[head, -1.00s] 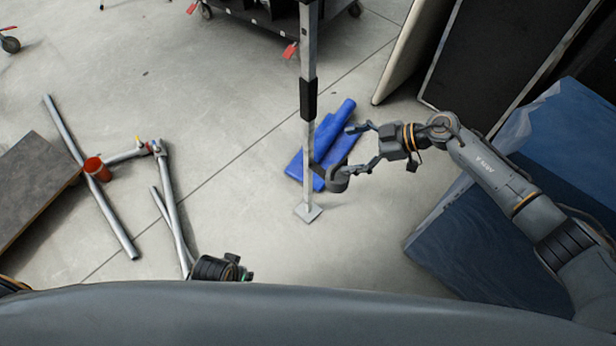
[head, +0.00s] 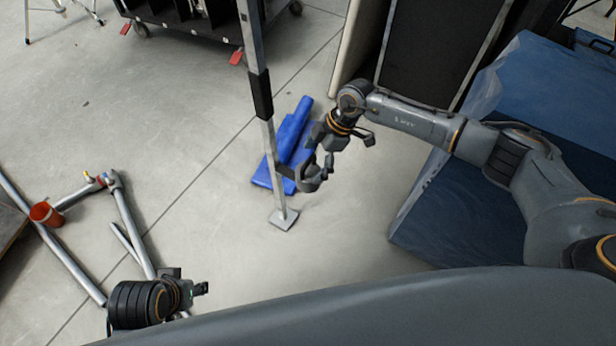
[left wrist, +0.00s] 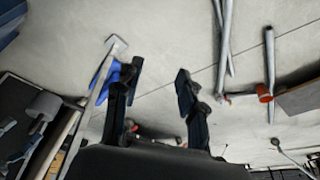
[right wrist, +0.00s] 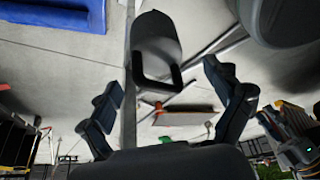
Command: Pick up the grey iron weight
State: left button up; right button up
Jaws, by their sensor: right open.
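The grey iron weight (head: 308,180) is beside the upright metal pole (head: 268,150), low down in front of the blue object. The right wrist view shows the weight (right wrist: 157,35) with its dark loop handle towards my right gripper. My right gripper (head: 326,166) is close to the weight, partly overlapping it in the head view. In the right wrist view its fingers (right wrist: 165,85) are spread, with the handle in the gap between them; I see no grip on it. My left gripper (left wrist: 158,70) is open and empty, pointing at the floor.
Blue objects (head: 290,140) lie on the floor behind the pole. A blue-covered block (head: 430,215) stands at the right. Metal tubes (head: 130,215) and a red cup-like piece (head: 45,213) are at the left. A dark cart (head: 185,30) is behind. Floor between is clear.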

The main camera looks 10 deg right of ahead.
aim_at(309, 171)
jog(key=shift+f, duration=0.3)
jog(key=b+x, duration=0.2)
jog(key=x, duration=0.2)
jog(key=shift+w+d+f, duration=0.1)
jog(key=shift+f, duration=0.35)
pick_arm(q)
jog(key=shift+v, duration=1.1)
jog(key=shift+s+a, duration=0.1)
jog(key=shift+s, duration=0.1)
pick_arm(e)
jog(key=shift+c, duration=0.5)
